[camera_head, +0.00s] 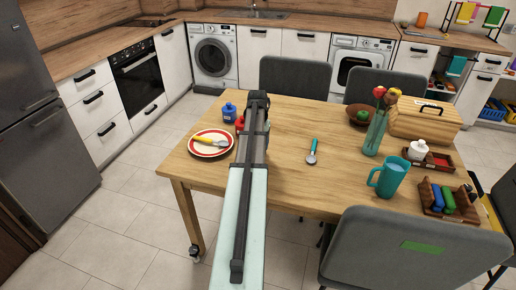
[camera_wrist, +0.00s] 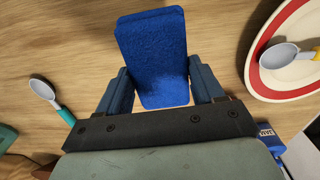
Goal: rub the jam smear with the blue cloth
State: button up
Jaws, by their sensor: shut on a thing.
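The blue cloth (camera_wrist: 152,50) is a thick, textured blue block in the wrist view. My gripper (camera_wrist: 163,88) is shut on it, with one finger at each side of its near part. The wood table surface shows around the cloth; I cannot tell whether the cloth touches it. In the head view my arm reaches over the table's left half, and it hides the cloth. I see no jam smear in either view; it may be hidden under the cloth or behind my arm.
A red-rimmed plate (camera_head: 199,151) with a yellow-handled spoon lies left of my arm. A blue jar (camera_head: 230,110) stands behind it. A teal-handled spoon (camera_head: 312,151) lies to the right. A teal mug (camera_head: 389,178), a glass vase (camera_head: 376,133) and a bread box (camera_head: 424,119) stand farther right.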

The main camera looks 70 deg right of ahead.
jog(key=shift+r, duration=1.85)
